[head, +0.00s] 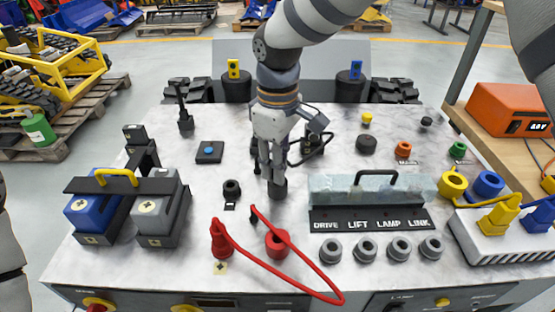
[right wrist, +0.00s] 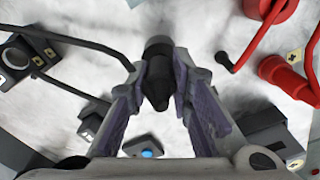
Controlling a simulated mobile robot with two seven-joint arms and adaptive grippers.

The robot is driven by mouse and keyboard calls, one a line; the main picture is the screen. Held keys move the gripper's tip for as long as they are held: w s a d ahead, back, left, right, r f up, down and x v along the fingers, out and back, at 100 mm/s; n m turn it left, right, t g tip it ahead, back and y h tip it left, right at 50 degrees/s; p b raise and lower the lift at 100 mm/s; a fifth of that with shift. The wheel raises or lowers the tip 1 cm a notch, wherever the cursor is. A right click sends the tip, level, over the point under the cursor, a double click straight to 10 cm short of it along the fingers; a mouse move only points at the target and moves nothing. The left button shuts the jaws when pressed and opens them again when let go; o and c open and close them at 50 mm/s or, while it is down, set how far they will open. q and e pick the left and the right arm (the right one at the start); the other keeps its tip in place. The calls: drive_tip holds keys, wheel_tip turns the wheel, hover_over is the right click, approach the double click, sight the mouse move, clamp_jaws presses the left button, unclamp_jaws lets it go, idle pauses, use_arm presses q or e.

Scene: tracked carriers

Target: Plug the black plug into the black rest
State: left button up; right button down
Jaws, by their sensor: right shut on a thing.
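My right gripper (head: 274,168) is shut on the black plug, a dark tapered piece that shows between the fingers in the right wrist view (right wrist: 157,82). The fingers point down. The black rest (head: 277,189), a short dark cylinder, stands on the worktop directly below the fingertips; it also shows past the plug in the right wrist view (right wrist: 158,46). The plug's lower end lines up with the rest and appears to meet it. I cannot tell how deep it sits. The fingers hide most of the plug in the head view. My left gripper is not in view.
A black socket (head: 232,189) stands left of the rest. A red ring (head: 277,243) and a red plug (head: 220,241) with a looping red cable are in front. A black cable runs from a small box (head: 313,146). A labelled connector block (head: 370,217) is at right.

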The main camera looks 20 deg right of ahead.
drive_tip(key=shift+f, duration=0.55)
drive_tip(key=c, duration=1.4)
unclamp_jaws()
drive_tip(key=shift+o, duration=0.2)
wheel_tip(320, 180, up, 12)
